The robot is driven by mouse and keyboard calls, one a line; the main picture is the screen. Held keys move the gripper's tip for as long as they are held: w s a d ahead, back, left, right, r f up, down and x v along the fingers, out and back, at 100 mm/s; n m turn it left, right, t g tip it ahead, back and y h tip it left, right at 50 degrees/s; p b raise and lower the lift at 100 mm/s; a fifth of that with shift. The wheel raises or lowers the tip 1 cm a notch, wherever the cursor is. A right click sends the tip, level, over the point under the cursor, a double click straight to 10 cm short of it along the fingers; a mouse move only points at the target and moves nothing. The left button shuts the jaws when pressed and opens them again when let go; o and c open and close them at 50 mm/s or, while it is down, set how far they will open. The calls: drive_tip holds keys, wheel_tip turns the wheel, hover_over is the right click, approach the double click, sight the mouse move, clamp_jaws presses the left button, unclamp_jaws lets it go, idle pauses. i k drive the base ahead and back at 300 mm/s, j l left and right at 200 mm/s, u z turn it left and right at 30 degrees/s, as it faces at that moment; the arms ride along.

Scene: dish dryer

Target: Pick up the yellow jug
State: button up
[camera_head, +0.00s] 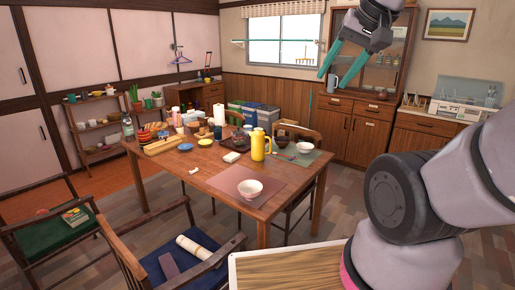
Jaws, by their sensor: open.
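The yellow jug (258,145) stands upright on the wooden dining table (205,165), near its right side. Its handle faces right. My gripper (328,82) is open and empty, up in the air at the upper right. It is above and to the right of the jug in the picture, well apart from it. Its fingers point down and left.
A white bowl (250,188) is in front of the jug on a pinkish mat, and another bowl (304,147) is to its right. Bottles and dishes crowd the table's far left. Chairs surround the table. A cabinet (353,128) stands behind.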

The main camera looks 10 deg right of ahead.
sight(259, 153)
drive_tip(key=i+l+u, duration=0.1)
drive_tip(key=u, duration=0.3)
drive_tip(key=l+u, duration=0.2)
drive_tip(key=u, duration=0.15)
drive_tip(key=i+l+u, duration=0.2)
drive_tip(key=l, duration=0.3)
drive_tip(key=i+l+u, duration=0.2)
drive_tip(key=l, duration=0.35)
drive_tip(key=l+u, duration=0.2)
drive_tip(key=l, duration=0.3)
drive_tip(key=i+l, duration=0.1)
drive_tip(key=l, duration=1.25)
drive_tip(key=i+l+u, duration=0.15)
drive_tip(key=l, duration=1.2)
drive_tip(key=k, duration=0.05)
